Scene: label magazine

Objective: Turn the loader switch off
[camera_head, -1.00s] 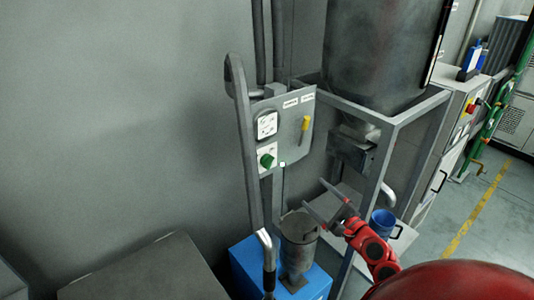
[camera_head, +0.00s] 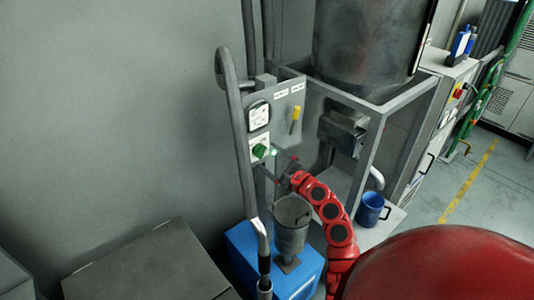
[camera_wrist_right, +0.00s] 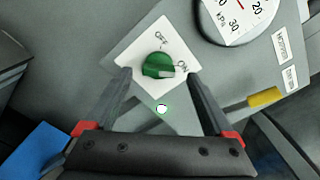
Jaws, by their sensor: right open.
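The loader switch is a green rotary knob (camera_head: 260,151) on a white plate on the grey control panel (camera_head: 285,115). In the right wrist view the knob (camera_wrist_right: 157,66) sits between "OFF" at the upper left and "ON" at the right, with its pale mark on the ON side. My right gripper (camera_head: 278,165) is close to the panel's lower part, just right of and below the knob. In the wrist view its open fingers (camera_wrist_right: 159,78) stand on either side of the knob, empty; contact cannot be told. My left gripper is not in view.
A bent grey pipe (camera_head: 237,140) passes left of the panel. Below are a grey cylinder (camera_head: 290,225) and blue box (camera_head: 305,280). A blue mug (camera_head: 370,209) stands right.

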